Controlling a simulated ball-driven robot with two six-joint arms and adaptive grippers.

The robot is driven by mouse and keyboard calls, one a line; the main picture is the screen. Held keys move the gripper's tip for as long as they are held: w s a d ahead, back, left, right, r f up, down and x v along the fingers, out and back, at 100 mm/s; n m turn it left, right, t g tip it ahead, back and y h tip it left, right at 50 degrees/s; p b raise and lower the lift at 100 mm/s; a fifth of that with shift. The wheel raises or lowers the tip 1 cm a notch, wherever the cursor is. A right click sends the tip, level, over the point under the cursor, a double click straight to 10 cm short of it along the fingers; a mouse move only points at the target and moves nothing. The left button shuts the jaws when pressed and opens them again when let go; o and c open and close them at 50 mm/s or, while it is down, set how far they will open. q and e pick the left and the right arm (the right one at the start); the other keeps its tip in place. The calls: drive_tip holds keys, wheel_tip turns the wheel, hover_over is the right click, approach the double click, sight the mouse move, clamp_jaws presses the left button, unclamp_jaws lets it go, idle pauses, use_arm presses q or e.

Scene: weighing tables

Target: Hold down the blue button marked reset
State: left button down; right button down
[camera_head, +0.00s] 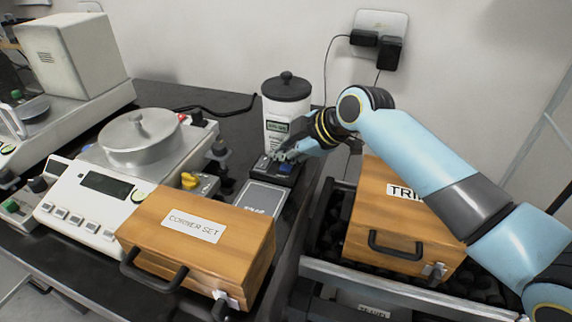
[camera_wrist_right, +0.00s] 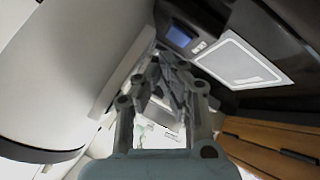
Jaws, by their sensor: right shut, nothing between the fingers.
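A small dark scale with a pale pan (camera_head: 258,197) lies behind the wooden CORNER SET box. A blue patch (camera_head: 287,168) shows on its dark rear panel. In the right wrist view it is a blue rectangle (camera_wrist_right: 178,37), with small pale keys beside it. I cannot read a reset mark, nor tell whether the patch is a button or a display. My right gripper (camera_head: 279,156) is shut and empty, its tips close above the rear panel. Contact cannot be told. The closed fingers also show in the right wrist view (camera_wrist_right: 168,75). My left gripper is not in view.
A white canister (camera_head: 276,112) with a dark lid stands just behind the gripper. The CORNER SET box (camera_head: 240,240) is in front, a larger scale (camera_head: 107,184) with a metal pot at left. Another wooden box (camera_head: 362,222) sits in an open drawer under my right arm.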

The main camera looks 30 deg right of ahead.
sight(284, 169)
drive_tip(key=shift+r+p, duration=1.9)
drive_tip(key=shift+r, duration=0.4)
drive_tip(key=shift+r, duration=0.1)
